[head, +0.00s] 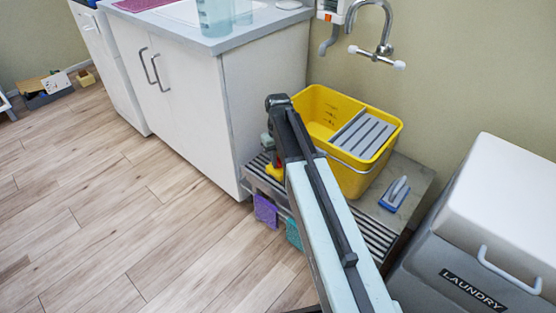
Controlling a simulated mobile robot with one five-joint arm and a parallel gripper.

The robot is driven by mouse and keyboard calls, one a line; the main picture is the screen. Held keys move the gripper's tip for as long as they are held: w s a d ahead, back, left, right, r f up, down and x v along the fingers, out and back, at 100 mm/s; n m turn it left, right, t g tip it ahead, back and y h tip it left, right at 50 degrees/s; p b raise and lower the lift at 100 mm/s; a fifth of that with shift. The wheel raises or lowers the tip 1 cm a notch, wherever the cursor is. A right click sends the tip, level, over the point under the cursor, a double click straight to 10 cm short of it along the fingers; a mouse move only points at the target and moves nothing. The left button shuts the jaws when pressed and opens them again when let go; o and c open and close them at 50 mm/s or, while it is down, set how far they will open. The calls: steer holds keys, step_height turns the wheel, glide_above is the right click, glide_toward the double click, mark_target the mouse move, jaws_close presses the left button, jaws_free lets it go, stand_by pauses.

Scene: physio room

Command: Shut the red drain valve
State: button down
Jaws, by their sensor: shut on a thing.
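A yellow mop bucket (375,178) with a grey slatted wringer (362,133) stands on a low slatted bench against the wall. At its left side a small yellow spout (275,174) shows, with a bit of the red drain valve (268,156) just above it. My gripper (269,160) points down there from the end of my arm and is shut on the valve. My arm crosses in front of the bucket and hides part of its left side. The valve is small and mostly covered, so its handle angle cannot be told.
A white cabinet (265,95) stands close left of my gripper. A grey laundry bin (475,255) is at the right. Wooden floor (120,220) at the left is clear.

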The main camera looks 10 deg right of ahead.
mark_target(278, 159)
steer(key=n, duration=0.6)
stand_by(0.6)
steer(key=c, duration=1.3)
jaws_free()
step_height(278, 159, up, 8)
steer(key=p, duration=0.8)
steer(key=shift+f, duration=0.1)
